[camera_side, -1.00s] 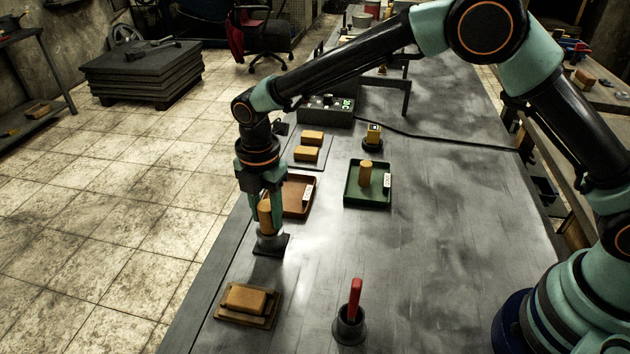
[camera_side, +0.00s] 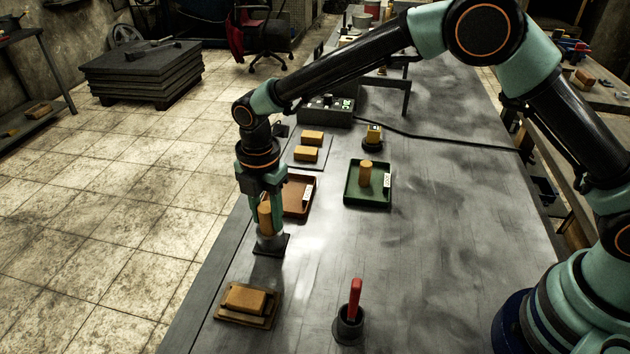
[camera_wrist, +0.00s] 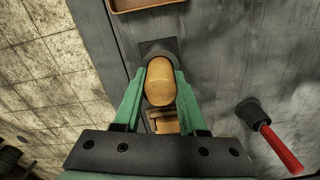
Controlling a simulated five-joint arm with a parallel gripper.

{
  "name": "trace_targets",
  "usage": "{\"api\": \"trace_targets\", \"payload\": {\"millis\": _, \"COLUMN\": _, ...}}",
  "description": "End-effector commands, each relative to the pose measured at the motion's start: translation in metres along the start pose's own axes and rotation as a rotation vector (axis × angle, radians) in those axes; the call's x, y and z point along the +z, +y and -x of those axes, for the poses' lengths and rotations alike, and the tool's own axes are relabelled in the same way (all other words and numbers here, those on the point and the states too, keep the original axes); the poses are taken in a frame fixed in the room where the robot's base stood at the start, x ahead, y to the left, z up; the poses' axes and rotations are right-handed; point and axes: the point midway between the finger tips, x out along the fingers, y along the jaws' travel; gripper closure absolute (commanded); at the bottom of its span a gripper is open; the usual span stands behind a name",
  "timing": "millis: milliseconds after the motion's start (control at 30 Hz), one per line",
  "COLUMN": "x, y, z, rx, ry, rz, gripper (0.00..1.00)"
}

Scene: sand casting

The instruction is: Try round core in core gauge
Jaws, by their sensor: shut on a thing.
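A tan round core (camera_side: 265,217) stands upright between the fingers of my gripper (camera_side: 266,212), which is shut on it. The wrist view shows the core (camera_wrist: 160,82) from above, held between both green fingers. The core gauge (camera_side: 271,243), a dark ring on a square base, is directly below; the core's lower end is at the gauge's mouth. The gauge's base also shows in the wrist view (camera_wrist: 158,47). How deep the core sits inside is hidden. Another round core (camera_side: 364,173) stands upright in a green tray (camera_side: 379,203).
A brown tray (camera_side: 297,210) lies just behind my gripper. A rectangular block (camera_side: 244,298) rests on a board in front. A red-handled tool (camera_side: 355,300) stands in a dark holder (camera_side: 349,329). The table's middle right is clear.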

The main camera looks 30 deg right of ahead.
Motion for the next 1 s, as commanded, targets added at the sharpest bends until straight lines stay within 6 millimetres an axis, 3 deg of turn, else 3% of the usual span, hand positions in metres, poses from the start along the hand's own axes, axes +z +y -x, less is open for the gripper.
{"api": "trace_targets", "payload": {"millis": 1000, "x": 0.000, "y": 0.000, "z": 0.032, "rx": 0.001, "ry": 0.000, "rz": 0.000, "gripper": 1.00}}
